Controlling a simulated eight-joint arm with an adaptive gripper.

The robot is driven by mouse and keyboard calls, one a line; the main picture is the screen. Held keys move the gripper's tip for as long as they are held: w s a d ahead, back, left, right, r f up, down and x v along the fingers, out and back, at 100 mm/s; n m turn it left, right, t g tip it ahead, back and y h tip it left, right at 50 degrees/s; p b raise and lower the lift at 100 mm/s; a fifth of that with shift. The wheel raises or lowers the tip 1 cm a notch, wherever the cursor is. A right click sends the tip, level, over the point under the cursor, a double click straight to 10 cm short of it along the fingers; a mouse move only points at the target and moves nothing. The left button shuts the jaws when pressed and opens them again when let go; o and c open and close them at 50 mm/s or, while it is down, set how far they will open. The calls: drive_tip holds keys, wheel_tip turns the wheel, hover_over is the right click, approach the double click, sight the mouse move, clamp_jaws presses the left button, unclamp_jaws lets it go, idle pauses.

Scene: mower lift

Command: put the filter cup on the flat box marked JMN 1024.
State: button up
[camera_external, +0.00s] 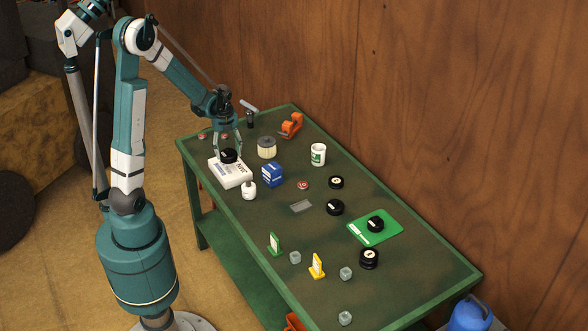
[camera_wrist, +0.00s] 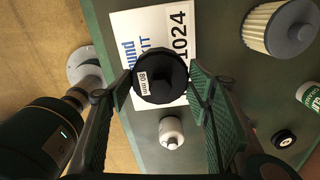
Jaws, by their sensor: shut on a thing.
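The filter cup, a round black cup with a knob and a small white label reading "80 mm" (camera_wrist: 160,76), is between my gripper's fingers (camera_wrist: 158,88). In the external view my gripper (camera_external: 228,153) points down and is shut on this black cup (camera_external: 229,157). The cup is over the white flat box (camera_external: 233,177), near its far end. The wrist view shows "1024" on this box (camera_wrist: 128,30), with part of its print hidden by the cup. I cannot tell whether the cup touches the box or hangs slightly above it.
A white bottle (camera_external: 249,190), a blue box (camera_external: 272,175) and a cream pleated filter (camera_external: 267,147) stand close by. Other black cups are farther right, one (camera_external: 376,224) on a green mat (camera_external: 393,238). The table's left edge is near the white box.

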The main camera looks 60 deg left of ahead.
sight(229, 157)
drive_tip(key=shift+f, duration=1.9)
drive_tip(key=shift+f+b, duration=0.2)
drive_tip(key=shift+b, duration=0.2)
drive_tip(key=o, duration=1)
drive_tip(key=shift+r, duration=0.25)
drive_tip(key=shift+s+r+p, duration=0.1)
drive_tip(key=shift+r+p, duration=0.85)
drive_tip(key=shift+r, duration=5)
